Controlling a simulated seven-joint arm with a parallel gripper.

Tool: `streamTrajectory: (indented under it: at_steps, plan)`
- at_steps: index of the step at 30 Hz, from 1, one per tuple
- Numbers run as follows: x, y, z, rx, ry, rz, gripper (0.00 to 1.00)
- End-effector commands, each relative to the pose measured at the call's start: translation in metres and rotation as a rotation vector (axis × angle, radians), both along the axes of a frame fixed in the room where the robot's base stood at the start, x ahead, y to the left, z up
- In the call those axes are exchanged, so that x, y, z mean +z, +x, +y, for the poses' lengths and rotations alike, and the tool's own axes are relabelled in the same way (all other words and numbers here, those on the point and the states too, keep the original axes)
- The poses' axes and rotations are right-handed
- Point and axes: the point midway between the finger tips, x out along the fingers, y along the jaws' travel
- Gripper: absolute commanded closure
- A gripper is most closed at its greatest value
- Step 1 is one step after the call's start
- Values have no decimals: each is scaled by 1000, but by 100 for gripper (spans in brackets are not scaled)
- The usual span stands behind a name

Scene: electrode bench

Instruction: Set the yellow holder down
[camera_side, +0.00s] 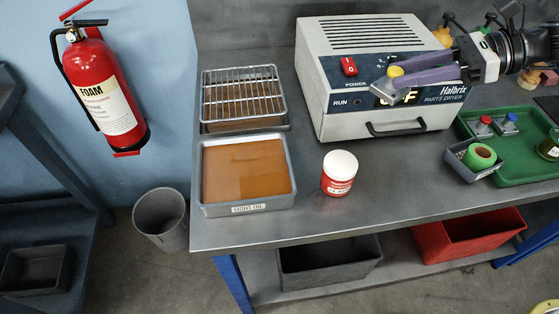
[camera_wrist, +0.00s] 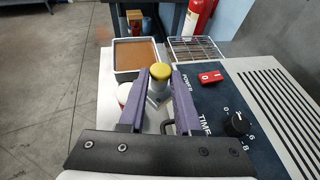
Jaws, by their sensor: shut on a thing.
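The yellow holder has a round yellow cap (camera_side: 396,71) and a grey metallic body beneath it. My gripper (camera_side: 392,84) is shut on it and holds it in front of the parts dryer, above the bench. In the wrist view the yellow cap (camera_wrist: 159,70) shows between the two purple fingers of my gripper (camera_wrist: 160,80), with its grey body below. The holder's lower end is partly hidden by the fingers. A red-topped holder (camera_side: 484,126) and a blue-topped holder (camera_side: 509,122) stand in the green tray (camera_side: 525,172) at the right.
The parts dryer (camera_side: 340,92) stands at the back. An oil tray (camera_side: 250,206) and a wire rack (camera_side: 243,92) sit at the left. A red-and-white jar (camera_side: 339,174) stands mid-bench. A grey box (camera_side: 487,170) with green tape is at right. Bench front is mostly clear.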

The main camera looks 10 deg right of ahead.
Motion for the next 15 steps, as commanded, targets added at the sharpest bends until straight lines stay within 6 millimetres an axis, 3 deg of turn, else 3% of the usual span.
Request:
streamTrajectory:
  at_steps: [1,6,15]
  plan:
    - [1,-9,28,46,2,-2,100]
    - [1,-39,94,153,5,1,100]
    - [2,-77,154,250,9,5,100]
